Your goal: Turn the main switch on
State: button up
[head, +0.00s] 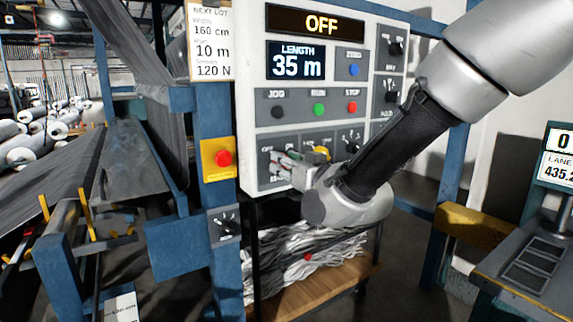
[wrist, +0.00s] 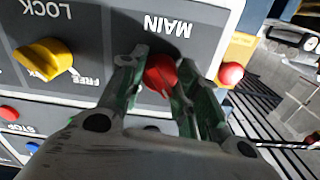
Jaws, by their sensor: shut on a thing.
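The main switch is a red knob (wrist: 160,74) under the label MAIN, which appears upside down in the wrist view. My gripper (wrist: 165,80) is shut on this knob, with one finger on each side of it. In the head view my gripper (head: 287,168) is at the lower left of the white control panel (head: 248,100), and its fingers and wrist largely hide the knob. The panel's top display (head: 320,24) reads OFF. The knob's exact angle is hard to tell.
A yellow LOCK knob (wrist: 43,60) sits beside the main switch. JOG, RUN and STOP buttons (head: 319,109) are above. A red button on a yellow box (head: 218,170) is just left of the panel. Blue posts and dark fabric stand at left.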

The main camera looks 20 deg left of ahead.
jog(key=m, duration=1.2)
jog(key=shift+m, duration=2.2)
jog(key=o, duration=1)
jog(key=shift+o, duration=0.2)
jog(key=shift+d, duration=0.1)
